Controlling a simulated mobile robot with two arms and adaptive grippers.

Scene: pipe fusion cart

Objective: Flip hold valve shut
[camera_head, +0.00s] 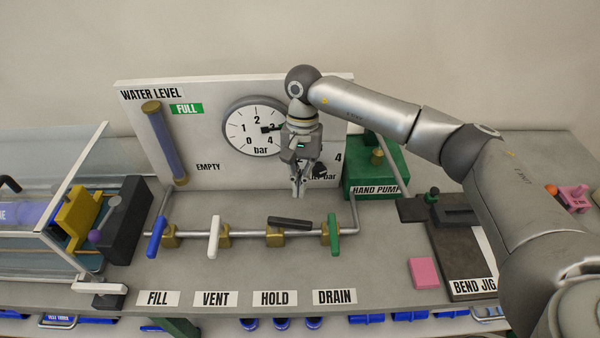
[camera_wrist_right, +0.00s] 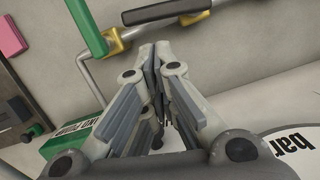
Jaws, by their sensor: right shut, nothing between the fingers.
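The hold valve has a black lever (camera_head: 290,222) on a brass body (camera_head: 274,237), above the HOLD label (camera_head: 274,298). The lever lies roughly along the pipe, pointing right. It also shows at the top of the right wrist view (camera_wrist_right: 165,11). My right gripper (camera_head: 298,194) hangs behind the lever, in front of the gauge board, apart from the pipe. Its fingers are shut and empty, and they also show in the right wrist view (camera_wrist_right: 155,50). My left gripper is not in either view.
Blue fill (camera_head: 155,237), white vent (camera_head: 214,237) and green drain (camera_head: 334,234) levers lie across the same pipe (camera_head: 195,231). The pressure gauge (camera_head: 250,128) is behind. A green hand pump (camera_head: 375,177) stands to the right, and a pink block (camera_head: 424,273) lies front right.

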